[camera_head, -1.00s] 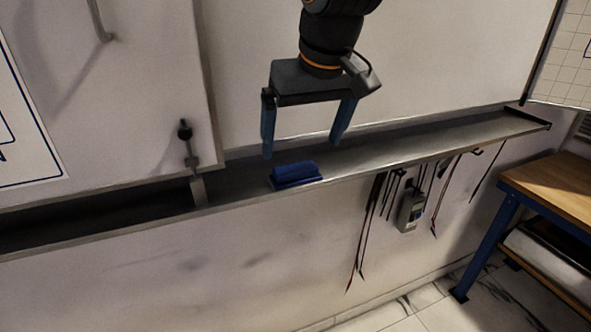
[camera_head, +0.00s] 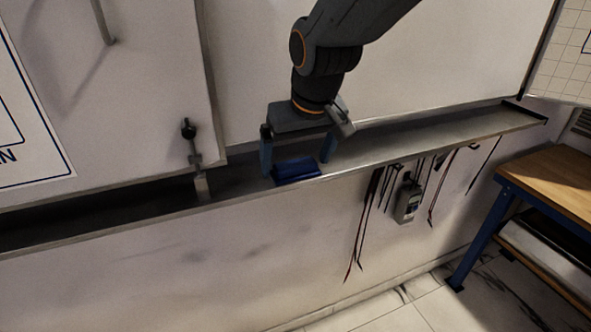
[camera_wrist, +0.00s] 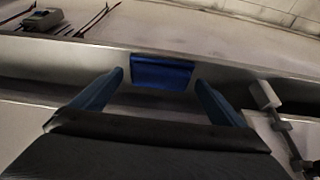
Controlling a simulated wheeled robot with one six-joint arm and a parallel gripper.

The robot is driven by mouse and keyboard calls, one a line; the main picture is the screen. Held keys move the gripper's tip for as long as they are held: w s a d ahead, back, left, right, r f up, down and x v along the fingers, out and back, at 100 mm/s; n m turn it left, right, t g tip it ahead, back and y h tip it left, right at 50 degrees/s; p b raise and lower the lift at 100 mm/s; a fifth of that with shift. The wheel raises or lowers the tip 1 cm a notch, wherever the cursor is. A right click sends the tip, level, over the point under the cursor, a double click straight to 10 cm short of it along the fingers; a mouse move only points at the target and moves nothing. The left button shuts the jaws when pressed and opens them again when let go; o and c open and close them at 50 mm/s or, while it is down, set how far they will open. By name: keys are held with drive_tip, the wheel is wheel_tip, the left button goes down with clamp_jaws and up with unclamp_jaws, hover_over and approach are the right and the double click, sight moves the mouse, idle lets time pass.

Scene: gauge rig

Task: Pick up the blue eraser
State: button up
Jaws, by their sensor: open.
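The blue eraser (camera_head: 297,171) lies on the narrow grey ledge along the wall, near the ledge's front lip. My gripper (camera_head: 297,168) is down at the eraser, with its blue fingers apart, one to the left of the eraser and one to the right. In the wrist view the eraser (camera_wrist: 162,72) shows ahead of and between the two open fingers (camera_wrist: 160,84). I see gaps between the fingers and the eraser there. Nothing is held.
The ledge (camera_head: 430,133) runs across the wall, with free room right of the eraser. A dark latch or clamp (camera_head: 192,150) stands to the left. Several cables and a handheld meter (camera_head: 408,203) hang below the ledge. A wooden-topped bench (camera_head: 555,185) is at right.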

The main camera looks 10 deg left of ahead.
sight(297, 165)
drive_tip(key=c, duration=1.1)
drive_tip(key=shift+c, duration=0.2)
wheel_tip(297, 165, up, 10)
drive_tip(key=b, duration=0.2)
